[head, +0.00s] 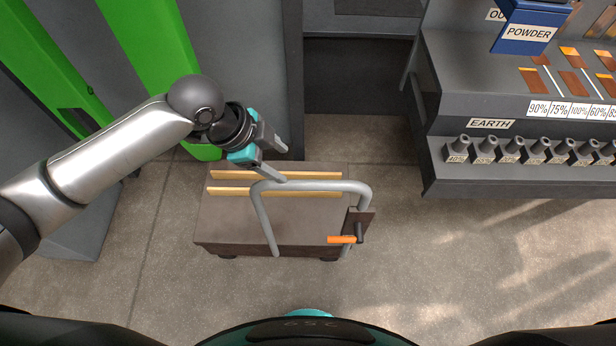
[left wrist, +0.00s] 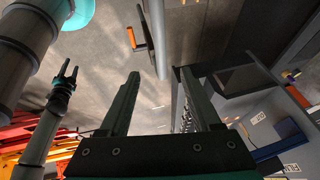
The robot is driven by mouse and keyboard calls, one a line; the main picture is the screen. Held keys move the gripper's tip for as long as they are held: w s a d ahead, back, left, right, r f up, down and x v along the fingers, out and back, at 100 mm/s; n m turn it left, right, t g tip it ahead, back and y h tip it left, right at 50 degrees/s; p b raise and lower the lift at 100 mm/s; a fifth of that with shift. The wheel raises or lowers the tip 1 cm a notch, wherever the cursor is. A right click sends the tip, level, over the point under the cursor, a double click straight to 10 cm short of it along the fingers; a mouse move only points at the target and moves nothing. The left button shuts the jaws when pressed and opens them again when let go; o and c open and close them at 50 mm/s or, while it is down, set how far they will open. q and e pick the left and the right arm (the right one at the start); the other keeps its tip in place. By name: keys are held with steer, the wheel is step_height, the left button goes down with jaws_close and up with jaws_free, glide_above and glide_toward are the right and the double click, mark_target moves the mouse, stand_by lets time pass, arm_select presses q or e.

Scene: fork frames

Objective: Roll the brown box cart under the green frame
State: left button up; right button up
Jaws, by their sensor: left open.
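The brown box cart (head: 225,222) stands on the floor, with two pale wooden strips on top and a grey tube handle (head: 320,186). An orange-gripped lever (head: 342,239) sits at its right side. The green frame (head: 160,60) has tall green posts at the upper left, behind and left of the cart. My left gripper (head: 280,164) is open at the handle's upper left corner. In the left wrist view a grey bar (left wrist: 156,40) of the handle shows between the open fingers (left wrist: 162,82); contact is unclear. My right gripper (left wrist: 69,72) shows small there, its fingers apart.
A dark grey shelf unit (head: 520,95) with labelled holders and a blue powder box (head: 526,28) stands at the right. Dark grey panels (head: 245,80) stand behind the cart. The floor (head: 400,250) right of the cart is clear.

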mark_target(309, 184)
arm_select(q)
steer(key=b+x, duration=0.1)
steer(key=x, duration=1.4)
jaws_close()
stand_by(0.4)
stand_by(0.9)
